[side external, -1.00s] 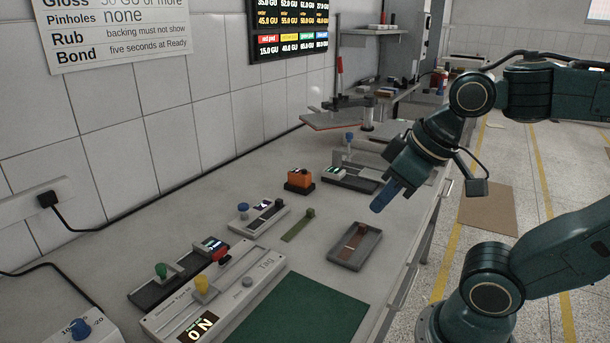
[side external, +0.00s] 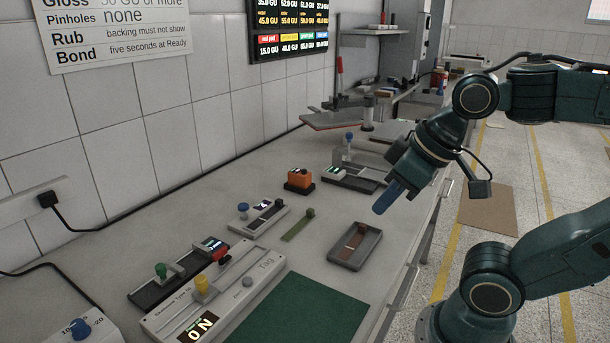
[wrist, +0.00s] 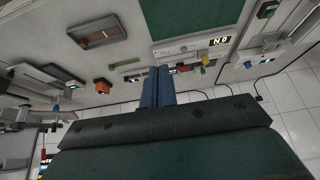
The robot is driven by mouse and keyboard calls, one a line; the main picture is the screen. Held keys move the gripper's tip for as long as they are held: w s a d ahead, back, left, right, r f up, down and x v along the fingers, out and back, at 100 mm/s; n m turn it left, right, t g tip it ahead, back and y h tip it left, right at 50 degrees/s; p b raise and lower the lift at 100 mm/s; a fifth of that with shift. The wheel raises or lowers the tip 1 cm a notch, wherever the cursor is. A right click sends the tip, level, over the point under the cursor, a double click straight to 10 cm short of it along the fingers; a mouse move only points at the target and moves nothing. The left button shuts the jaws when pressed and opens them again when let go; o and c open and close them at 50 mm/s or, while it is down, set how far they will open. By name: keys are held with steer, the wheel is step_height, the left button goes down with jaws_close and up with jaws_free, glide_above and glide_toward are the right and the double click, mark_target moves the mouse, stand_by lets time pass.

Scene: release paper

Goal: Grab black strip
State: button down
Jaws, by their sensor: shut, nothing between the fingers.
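My gripper (side external: 390,197) has blue fingers, shut together and empty, raised above the bench's right edge beyond the grey tray. The shut fingers also show in the wrist view (wrist: 157,87). No strip stands out plainly as the black one. A dark strip (side external: 264,219) lies in a grey holder with a blue knob. A reddish-brown strip (side external: 354,241) with a dark knob lies in the grey tray (side external: 343,263), which also shows in the wrist view (wrist: 83,43). An olive strip (side external: 294,230) with a knob lies on the bench between them. My gripper touches none of these.
A long grey device (side external: 240,285) with a yellow knob and a lit display stands in front, beside a green mat (side external: 300,312). A black base with a green knob (side external: 161,270) is left of it. An orange block (side external: 299,179) and a black-and-grey holder (side external: 355,181) stand farther back.

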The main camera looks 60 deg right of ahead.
steer(key=c, duration=1.2)
jaws_free()
steer(key=shift+c, duration=0.2)
steer(key=w+d+r+n+g, duration=0.1)
steer(key=w+d+r+n, duration=0.15)
steer(key=w, duration=0.55)
steer(key=w+d+r+n+g, duration=0.1)
steer(key=w+d+n, duration=0.25)
steer(key=w, duration=0.45)
steer(key=w+d+r+n+g, duration=0.1)
steer(key=w+d+r+n, duration=0.15)
steer(key=w, duration=0.55)
steer(key=w+d+f+n+g, duration=0.2)
steer(key=w+d+f+n, duration=0.7)
steer(key=w+d+f, duration=0.5)
steer(key=shift+w+d+f+g, duration=0.3)
steer(key=shift+w+d+f, duration=0.15)
steer(key=shift+f, duration=0.4)
